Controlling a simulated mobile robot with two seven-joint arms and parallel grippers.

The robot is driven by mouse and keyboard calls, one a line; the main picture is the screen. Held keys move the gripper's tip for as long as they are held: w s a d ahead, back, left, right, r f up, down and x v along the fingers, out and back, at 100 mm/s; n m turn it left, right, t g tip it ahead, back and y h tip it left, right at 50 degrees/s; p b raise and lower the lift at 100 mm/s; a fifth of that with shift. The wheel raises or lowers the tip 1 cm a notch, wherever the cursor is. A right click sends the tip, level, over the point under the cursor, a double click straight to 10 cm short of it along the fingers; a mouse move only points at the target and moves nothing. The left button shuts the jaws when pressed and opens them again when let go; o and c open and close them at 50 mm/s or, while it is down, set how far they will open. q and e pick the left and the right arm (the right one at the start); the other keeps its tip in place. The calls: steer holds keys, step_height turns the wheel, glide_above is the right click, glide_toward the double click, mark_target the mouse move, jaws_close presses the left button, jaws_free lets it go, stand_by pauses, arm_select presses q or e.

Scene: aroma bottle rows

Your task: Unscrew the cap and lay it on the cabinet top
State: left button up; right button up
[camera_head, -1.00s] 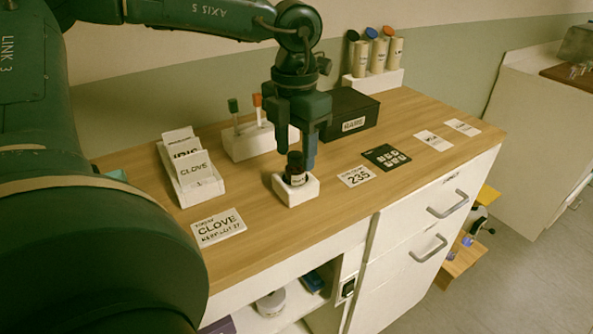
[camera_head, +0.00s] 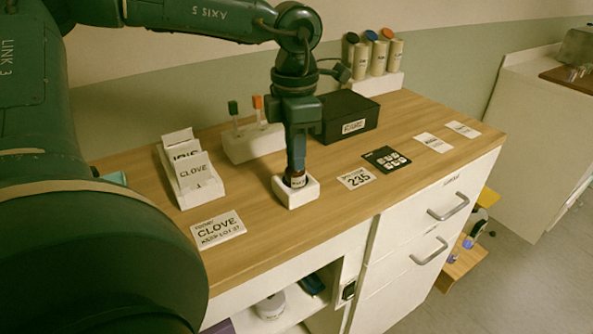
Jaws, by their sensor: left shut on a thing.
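A small dark bottle (camera_head: 297,181) with a pale label stands upright in a white block holder (camera_head: 295,196) on the wooden cabinet top (camera_head: 262,220). My left gripper (camera_head: 296,168) points straight down over the bottle and is shut on the bottle's cap. The fingers hide the cap. My right gripper is not in view.
Behind the gripper are a black box (camera_head: 352,118) and a white rack (camera_head: 252,146) with green and orange sticks. A card tray (camera_head: 190,178) stands left. The front right top has bare wood.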

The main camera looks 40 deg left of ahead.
arm_select(q)
steer(key=c, duration=0.3)
